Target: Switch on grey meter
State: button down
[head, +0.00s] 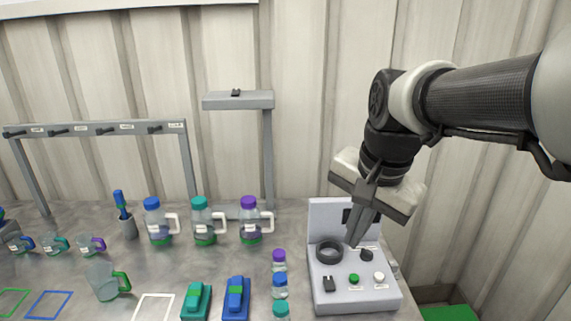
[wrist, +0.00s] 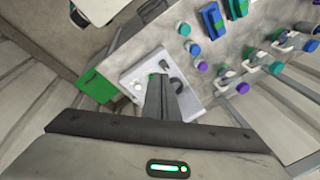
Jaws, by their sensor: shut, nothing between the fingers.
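The grey meter (head: 355,298) stands at the right end of the bench in the head view. Its sloped panel carries a dark ring (head: 329,252), a black rocker switch (head: 329,284), a green button (head: 354,279), a white button (head: 379,277) and a dark knob (head: 366,255). A dark display sits on its upright back, partly hidden by my fingers. My gripper (head: 354,243) is shut and empty, pointing down over the panel. I cannot tell whether it touches. In the wrist view the meter (wrist: 196,104) lies behind my closed fingers (wrist: 157,82), whose tips appear near the green button.
Small capped bottles (head: 280,287) and blue and green devices (head: 236,299) stand left of the meter. A green bin (head: 449,313) sits right of the bench. Space above the meter is clear besides my arm.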

aim_at(328, 285)
jog(key=w+f+m+g+b, duration=0.3)
jog(key=w+f+m+b, duration=0.1)
jog(key=w+f+m, duration=0.5)
notch_tip(328, 285, down, 2)
jog(key=shift+w+a+f+h, duration=0.15)
jog(key=shift+w+h, duration=0.25)
jog(key=shift+w, duration=0.8)
jog(key=shift+f, duration=0.1)
notch_tip(328, 285, down, 14)
jog(key=b, duration=0.2)
jog(key=shift+s+b, duration=0.1)
jog(key=shift+b, duration=0.25)
jog(key=shift+s+f+t+b, duration=0.1)
jog(key=shift+f+t+b, duration=0.3)
jog(key=shift+b, duration=0.45)
jog(key=shift+r+p, duration=0.3)
jog(key=shift+p, duration=0.1)
jog(key=shift+w+r+p, duration=0.35)
jog(key=shift+w+p, duration=0.3)
jog(key=shift+w, duration=0.1)
